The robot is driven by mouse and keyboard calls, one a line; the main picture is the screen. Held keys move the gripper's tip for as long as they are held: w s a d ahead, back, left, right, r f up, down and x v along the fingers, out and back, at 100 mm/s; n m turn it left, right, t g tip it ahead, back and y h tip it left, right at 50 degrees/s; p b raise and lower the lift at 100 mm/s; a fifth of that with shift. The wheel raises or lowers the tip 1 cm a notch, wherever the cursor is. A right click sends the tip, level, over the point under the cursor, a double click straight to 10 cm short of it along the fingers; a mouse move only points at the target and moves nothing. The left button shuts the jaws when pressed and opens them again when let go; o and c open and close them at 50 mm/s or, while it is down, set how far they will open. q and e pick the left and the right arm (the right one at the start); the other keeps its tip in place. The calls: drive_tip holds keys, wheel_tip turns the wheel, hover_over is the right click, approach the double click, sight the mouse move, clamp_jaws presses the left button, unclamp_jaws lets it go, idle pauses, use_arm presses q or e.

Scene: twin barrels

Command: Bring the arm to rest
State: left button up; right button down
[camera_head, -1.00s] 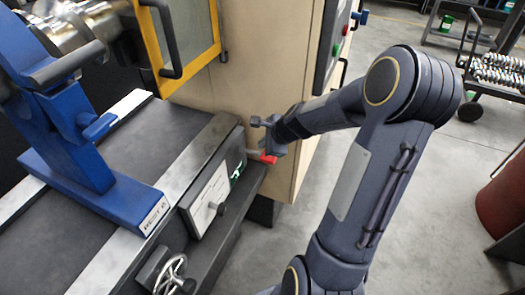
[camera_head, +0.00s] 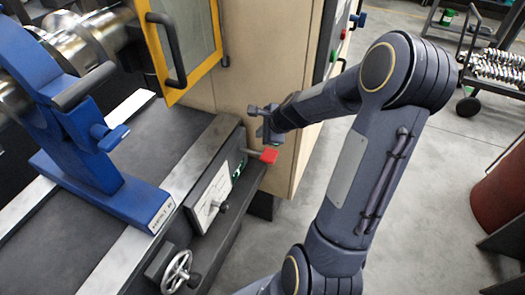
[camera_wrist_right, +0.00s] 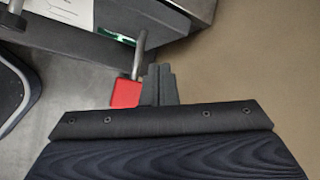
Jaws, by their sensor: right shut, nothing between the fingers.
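My right gripper (camera_head: 262,112) comes in on the right arm and is shut and empty, its fingers together. It is just above and behind a lever with a red handle (camera_head: 268,155) on the machine's front in the head view. In the right wrist view the shut fingertips (camera_wrist_right: 159,78) show close beside the red handle (camera_wrist_right: 126,93) and its metal rod; I cannot tell whether they touch. My left gripper is in no view.
The machine bed (camera_head: 75,235) with a blue steady rest (camera_head: 85,150) fills the left. A handwheel (camera_head: 177,272) sticks out at its front. A yellow-framed door (camera_head: 180,45) is at the back. Open floor (camera_head: 440,170) lies right; a red barrel (camera_head: 500,200) stands at the edge.

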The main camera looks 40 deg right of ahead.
drive_tip(key=shift+r, duration=0.1)
idle(0.4)
drive_tip(key=s+a+r+n+y, duration=0.2)
drive_tip(key=s+a+r+n, duration=0.85)
drive_tip(key=a+n, duration=0.3)
drive_tip(key=s+a+n+g, duration=0.1)
drive_tip(key=s+a+n, duration=0.2)
drive_tip(key=s+n, duration=0.2)
drive_tip(key=s+a+n+g+y+p, duration=0.1)
drive_tip(key=s+a+n, duration=0.2)
drive_tip(key=s+n, duration=0.2)
drive_tip(key=s, duration=0.2)
drive_tip(key=shift+s+r, duration=0.3)
drive_tip(key=shift+r, duration=0.05)
drive_tip(key=w+d+f+m+g+h, duration=0.2)
drive_tip(key=w+d+m, duration=0.3)
drive_tip(key=w+d, duration=0.4)
drive_tip(key=w+d+f+m+g+h, duration=0.1)
drive_tip(key=w+d+m+g+h, duration=0.1)
drive_tip(key=w+d+m+h, duration=0.2)
drive_tip(key=w+d+m+b, duration=0.1)
drive_tip(key=w+d+m, duration=0.1)
drive_tip(key=w+d, duration=0.2)
drive_tip(key=shift+w+d+f+h, duration=0.35)
drive_tip(key=shift+w+h, duration=0.05)
drive_tip(key=shift+w, duration=0.7)
